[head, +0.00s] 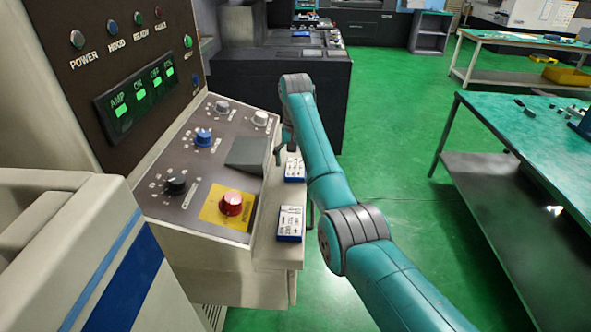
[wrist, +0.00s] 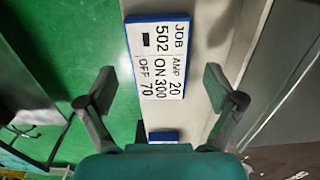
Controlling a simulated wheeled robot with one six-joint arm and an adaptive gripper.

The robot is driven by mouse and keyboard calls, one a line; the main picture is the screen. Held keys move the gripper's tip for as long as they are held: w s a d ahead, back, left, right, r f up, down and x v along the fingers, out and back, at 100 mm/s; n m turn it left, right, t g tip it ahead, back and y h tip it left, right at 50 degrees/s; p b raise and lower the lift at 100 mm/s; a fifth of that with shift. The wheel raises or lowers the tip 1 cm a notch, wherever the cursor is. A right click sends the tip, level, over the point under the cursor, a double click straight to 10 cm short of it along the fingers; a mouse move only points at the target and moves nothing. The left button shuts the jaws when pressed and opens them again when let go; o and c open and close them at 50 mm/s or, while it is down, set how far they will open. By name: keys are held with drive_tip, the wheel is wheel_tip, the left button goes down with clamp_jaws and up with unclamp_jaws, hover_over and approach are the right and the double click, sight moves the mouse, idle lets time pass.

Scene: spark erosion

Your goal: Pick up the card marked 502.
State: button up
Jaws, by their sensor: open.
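The card marked 502 (wrist: 163,58) lies flat on a pale narrow shelf in the wrist view. It is white with a blue edge and reads JOB 502, AMP 20, ON 300, OFF 70. My gripper (wrist: 158,88) is open and empty, its fingers spread to either side of the card's lower end in the picture. In the head view my gripper (head: 283,145) is over the far part of the shelf. A farther card (head: 294,170) lies close to it and a nearer card (head: 290,222) lies toward me; their print is too small to tell which is 502.
A blue-edged piece (wrist: 163,136) shows past the card, partly hidden by my gripper. The console (head: 185,165) with knobs and a red button (head: 232,203) rises left of the shelf. Open green floor (head: 390,120) and a green-topped table (head: 520,130) are to the right.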

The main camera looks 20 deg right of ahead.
drive_tip(key=shift+f, duration=0.6)
drive_tip(key=c, duration=1.3)
